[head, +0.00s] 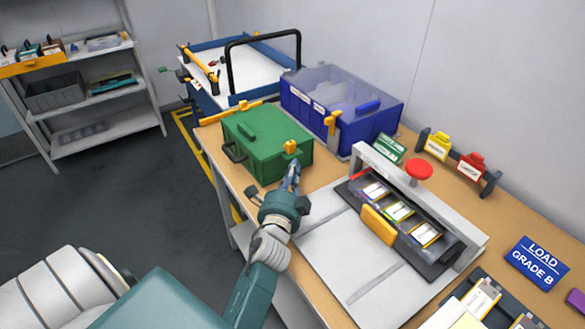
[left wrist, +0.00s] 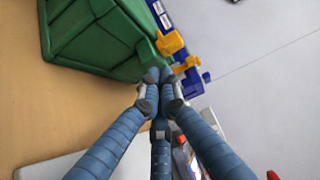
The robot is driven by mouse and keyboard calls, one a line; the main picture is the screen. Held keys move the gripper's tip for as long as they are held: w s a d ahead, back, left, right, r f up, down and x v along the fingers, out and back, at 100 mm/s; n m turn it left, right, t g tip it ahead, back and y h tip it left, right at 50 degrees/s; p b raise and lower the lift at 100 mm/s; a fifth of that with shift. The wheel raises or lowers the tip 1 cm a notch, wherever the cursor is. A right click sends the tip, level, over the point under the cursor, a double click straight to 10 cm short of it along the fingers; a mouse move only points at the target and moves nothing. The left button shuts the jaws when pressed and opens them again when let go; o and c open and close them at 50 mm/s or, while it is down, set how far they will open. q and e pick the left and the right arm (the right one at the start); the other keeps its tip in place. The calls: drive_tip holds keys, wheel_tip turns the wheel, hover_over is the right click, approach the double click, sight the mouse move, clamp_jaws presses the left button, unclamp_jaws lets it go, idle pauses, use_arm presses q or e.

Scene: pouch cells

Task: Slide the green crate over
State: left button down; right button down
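The green crate (head: 268,142) has a closed lid and stands at the far left end of the wooden bench. A dark handle is on its left side and a yellow latch (head: 290,147) on its right side. My left gripper (head: 292,168) is at the crate's right side, just below that latch. In the left wrist view the crate (left wrist: 95,40) fills the upper left, and the gripper's fingertips (left wrist: 157,75) are drawn together beside its edge, with nothing visible between them. Whether they touch the crate is unclear. My right gripper is out of view.
A blue bin (head: 345,110) with a clear lid stands behind the crate. A grey fixture (head: 365,275) with a red button (head: 419,169) lies to the right. A blue cart (head: 235,70) is beyond the bench end. Bare bench (head: 230,175) shows left of the gripper.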

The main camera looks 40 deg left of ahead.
sight(273, 146)
use_arm(q)
drive_tip(key=shift+r, duration=0.1)
drive_tip(key=shift+w+a, duration=0.1)
drive_tip(key=shift+a, duration=0.15)
drive_tip(key=w+a, duration=0.1)
drive_tip(key=a, duration=0.2)
drive_tip(key=w+a, duration=0.1)
drive_tip(key=a, duration=0.2)
drive_tip(key=w+a+p, duration=0.1)
drive_tip(key=a, duration=0.2)
drive_tip(key=shift+w, duration=0.25)
drive_tip(key=shift+w+a, duration=0.15)
drive_tip(key=shift+a, duration=0.2)
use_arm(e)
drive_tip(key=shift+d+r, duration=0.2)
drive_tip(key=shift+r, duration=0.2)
use_arm(q)
drive_tip(key=shift+d, duration=0.1)
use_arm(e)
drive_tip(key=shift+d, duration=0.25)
